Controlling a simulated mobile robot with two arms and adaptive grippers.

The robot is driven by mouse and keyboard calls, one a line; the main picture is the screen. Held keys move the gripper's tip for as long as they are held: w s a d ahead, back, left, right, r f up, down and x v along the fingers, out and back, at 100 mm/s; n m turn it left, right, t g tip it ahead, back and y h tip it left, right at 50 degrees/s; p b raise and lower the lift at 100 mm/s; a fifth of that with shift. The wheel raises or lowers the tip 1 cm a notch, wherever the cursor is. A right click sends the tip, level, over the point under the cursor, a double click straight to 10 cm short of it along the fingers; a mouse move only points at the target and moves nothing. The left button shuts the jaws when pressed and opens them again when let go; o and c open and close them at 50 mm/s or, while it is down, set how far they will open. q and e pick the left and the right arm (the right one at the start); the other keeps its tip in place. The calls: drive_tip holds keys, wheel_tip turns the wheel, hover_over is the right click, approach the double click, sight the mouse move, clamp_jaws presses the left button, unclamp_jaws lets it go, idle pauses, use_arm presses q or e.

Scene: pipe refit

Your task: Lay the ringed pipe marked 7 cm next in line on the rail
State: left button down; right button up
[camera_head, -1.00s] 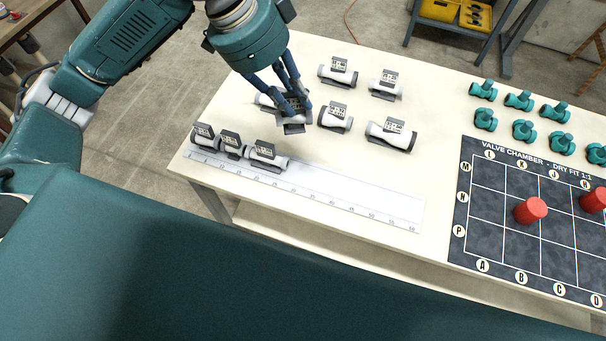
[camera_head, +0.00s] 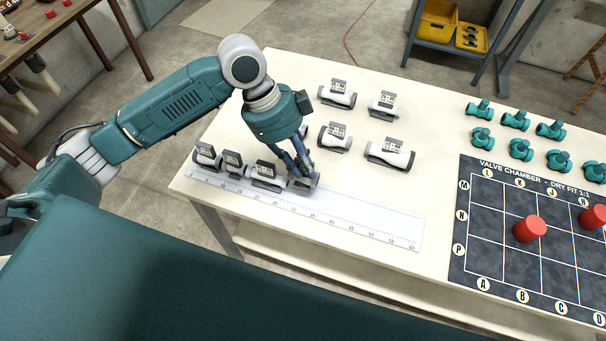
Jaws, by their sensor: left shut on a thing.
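The rail (camera_head: 350,218) is a pale strip with a printed scale along the front of the table. Three short white-and-grey pipes with label blocks, the first (camera_head: 205,156), the second (camera_head: 231,162) and the third (camera_head: 267,175), stand in line at its left end. My left gripper (camera_head: 303,172) points down and is shut on a pipe (camera_head: 305,183) at the right end of this line, at the rail. The fingers hide most of that pipe and its mark; I cannot tell whether it rests on the rail or touches its neighbour. My right gripper is out of view.
Several more pipes, such as one (camera_head: 390,153) at the right, stand behind the rail; one is mostly hidden by my gripper. The rail's right part is bare. Green valves (camera_head: 520,150) and a dark grid board (camera_head: 490,235) with red cylinders (camera_head: 530,229) lie further right.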

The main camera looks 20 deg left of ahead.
sight(303, 177)
use_arm(q)
drive_tip(key=shift+f, duration=0.65)
wheel_tip(303, 177, down, 4)
drive_tip(key=shift+f, duration=0.1)
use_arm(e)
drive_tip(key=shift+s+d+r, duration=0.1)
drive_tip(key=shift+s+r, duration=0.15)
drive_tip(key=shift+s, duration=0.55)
use_arm(q)
drive_tip(key=shift+f, duration=0.1)
drive_tip(key=c, duration=1.6)
unclamp_jaws()
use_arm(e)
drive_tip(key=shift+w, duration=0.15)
use_arm(q)
drive_tip(key=v, duration=1.2)
drive_tip(key=shift+b, duration=0.4)
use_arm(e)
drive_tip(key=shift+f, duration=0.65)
